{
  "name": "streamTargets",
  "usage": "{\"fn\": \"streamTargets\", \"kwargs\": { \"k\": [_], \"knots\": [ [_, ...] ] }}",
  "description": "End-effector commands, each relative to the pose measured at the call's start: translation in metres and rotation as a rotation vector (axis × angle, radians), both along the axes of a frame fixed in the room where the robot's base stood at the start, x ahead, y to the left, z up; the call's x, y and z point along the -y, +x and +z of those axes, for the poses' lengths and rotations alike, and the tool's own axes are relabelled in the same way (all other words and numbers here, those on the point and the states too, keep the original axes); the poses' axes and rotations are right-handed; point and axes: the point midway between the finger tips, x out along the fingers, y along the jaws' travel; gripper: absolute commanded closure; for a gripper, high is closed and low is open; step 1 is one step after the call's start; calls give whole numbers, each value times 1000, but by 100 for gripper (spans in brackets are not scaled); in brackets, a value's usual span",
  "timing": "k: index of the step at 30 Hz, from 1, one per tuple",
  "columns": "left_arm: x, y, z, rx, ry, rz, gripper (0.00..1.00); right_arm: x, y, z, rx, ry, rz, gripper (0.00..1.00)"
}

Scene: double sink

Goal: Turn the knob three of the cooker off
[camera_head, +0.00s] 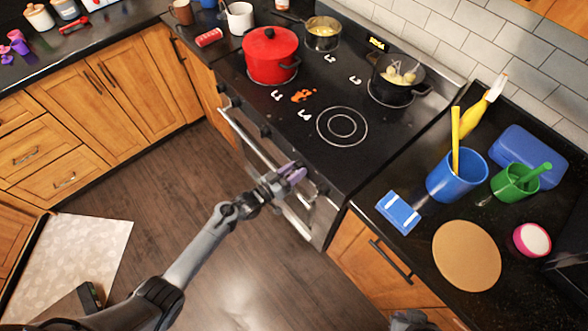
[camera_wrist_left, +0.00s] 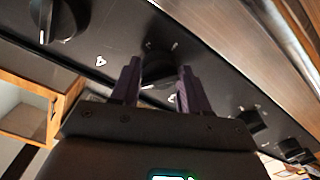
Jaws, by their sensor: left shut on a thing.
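The cooker (camera_head: 306,100) is black on top with a row of knobs along its front. My left gripper (camera_head: 296,172) reaches the right part of that front with its purple fingers. In the left wrist view, my left gripper (camera_wrist_left: 158,84) has one finger on each side of a dark knob (camera_wrist_left: 158,62) and is shut on it. Another knob (camera_wrist_left: 60,20) shows at upper left, and two more, a nearer one (camera_wrist_left: 252,125) and a farther one (camera_wrist_left: 293,150), at lower right. The held knob's pointer is hidden.
A red pot (camera_head: 271,55), a pan (camera_head: 323,35) and a black pot (camera_head: 396,80) stand on the cooktop. The oven handle (camera_head: 250,143) runs below the knobs. The right counter holds a blue cup (camera_head: 457,178) and a round board (camera_head: 466,256).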

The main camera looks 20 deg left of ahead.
Motion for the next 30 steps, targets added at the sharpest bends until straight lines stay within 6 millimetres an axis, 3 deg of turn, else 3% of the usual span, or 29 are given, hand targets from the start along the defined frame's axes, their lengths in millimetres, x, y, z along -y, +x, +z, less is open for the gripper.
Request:
{"fn": "streamTargets", "kwargs": {
  "k": [15, 30],
  "knots": [
    [1, 0, 2, -216, -404, 1, 85, 0, 0, 16, 0, 0, 0, 100],
    [1, -1, 1, -311, -576, 0, 85, 0, 0, 22, 0, 0, 0, 100]
  ]
}}
